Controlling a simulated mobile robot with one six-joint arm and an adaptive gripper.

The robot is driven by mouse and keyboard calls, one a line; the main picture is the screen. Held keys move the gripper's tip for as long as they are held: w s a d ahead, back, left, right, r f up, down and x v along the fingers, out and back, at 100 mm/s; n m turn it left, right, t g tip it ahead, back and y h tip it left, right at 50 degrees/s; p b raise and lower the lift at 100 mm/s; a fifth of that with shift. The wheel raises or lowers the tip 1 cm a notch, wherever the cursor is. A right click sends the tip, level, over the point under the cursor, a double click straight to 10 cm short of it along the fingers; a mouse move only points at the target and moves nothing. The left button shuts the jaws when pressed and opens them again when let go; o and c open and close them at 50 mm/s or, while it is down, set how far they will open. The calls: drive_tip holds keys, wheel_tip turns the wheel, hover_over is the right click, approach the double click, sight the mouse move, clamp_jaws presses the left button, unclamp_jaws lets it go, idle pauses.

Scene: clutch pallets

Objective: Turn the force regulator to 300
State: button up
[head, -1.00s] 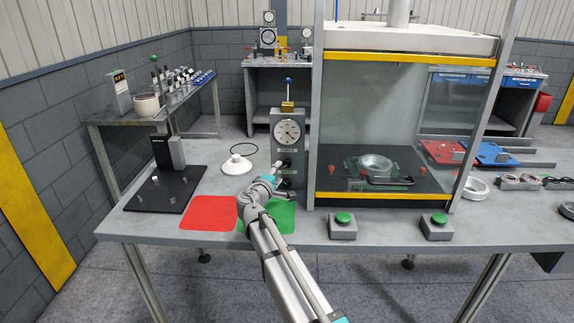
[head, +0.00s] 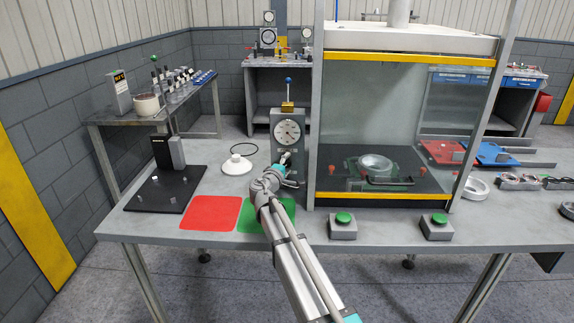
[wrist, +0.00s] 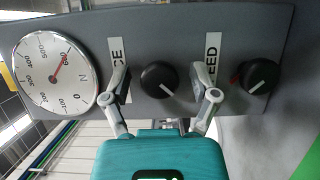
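The grey regulator post (head: 274,128) stands on the table with a round white gauge (head: 287,132) near its top. In the wrist view the gauge (wrist: 55,75) is marked N, and its red needle points towards the 600 mark. The black force knob (wrist: 158,79) has a white pointer line and sits beside a label whose visible end reads "CE". A second black knob (wrist: 262,76) is beside a label ending in "EED". My gripper (head: 286,158) is in front of the post. It is open (wrist: 162,84), one finger on each side of the force knob, with visible gaps.
A glass-fronted press (head: 385,120) stands close to the right of the post. A white dome-shaped part (head: 237,165) and a black fixture plate (head: 165,188) are left. Red (head: 211,213) and green (head: 250,218) mats lie in front. Green push buttons (head: 343,218) sit at the front edge.

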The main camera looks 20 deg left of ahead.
clamp_jaws()
